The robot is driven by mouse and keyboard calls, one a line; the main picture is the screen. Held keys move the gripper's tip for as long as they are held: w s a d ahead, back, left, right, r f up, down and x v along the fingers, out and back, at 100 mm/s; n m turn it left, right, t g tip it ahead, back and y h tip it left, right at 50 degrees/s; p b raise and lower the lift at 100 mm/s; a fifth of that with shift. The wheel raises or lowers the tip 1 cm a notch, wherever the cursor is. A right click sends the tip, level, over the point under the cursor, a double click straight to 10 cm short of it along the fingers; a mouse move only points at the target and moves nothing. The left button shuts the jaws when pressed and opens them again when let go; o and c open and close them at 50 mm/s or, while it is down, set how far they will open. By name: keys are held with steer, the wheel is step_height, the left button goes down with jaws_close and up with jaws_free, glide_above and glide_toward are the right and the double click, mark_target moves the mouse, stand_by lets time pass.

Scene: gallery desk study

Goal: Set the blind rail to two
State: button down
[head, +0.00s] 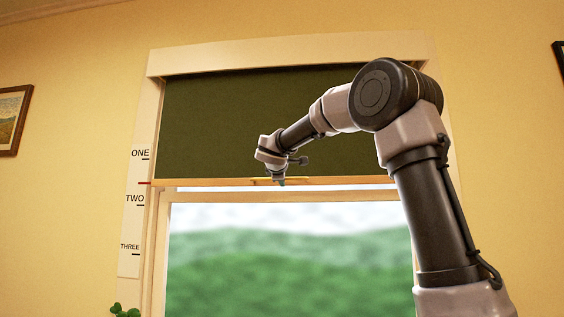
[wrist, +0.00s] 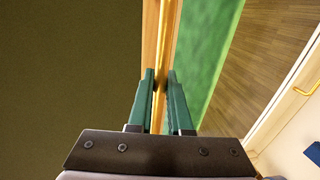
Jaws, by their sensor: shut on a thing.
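The dark green blind (head: 220,125) hangs over the upper part of the window. Its wooden rail (head: 210,183) runs along the lower edge, with a brass-coloured bar (wrist: 162,60) showing in the wrist view. A red pointer (head: 145,183) at the rail's left end is between the marks ONE (head: 140,153) and TWO (head: 135,199), nearer TWO and above its line. My gripper (head: 280,182) is at the middle of the rail. In the wrist view its green fingers (wrist: 160,85) stand on either side of the brass-coloured bar, shut on it.
The mark THREE (head: 130,247) is lower on the white scale strip. The window pane (head: 290,255) below the rail is clear of objects. A green plant (head: 125,311) is at the bottom left. A framed picture (head: 12,120) hangs at the left.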

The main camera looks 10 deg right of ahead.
step_height(320, 180, down, 9)
stand_by(0.4)
steer(key=c, duration=0.8)
jaws_free()
steer(key=shift+c, duration=0.2)
steer(key=shift+s, duration=0.1)
steer(key=v, duration=1)
steer(key=shift+s, duration=0.3)
steer(key=shift+a, duration=0.1)
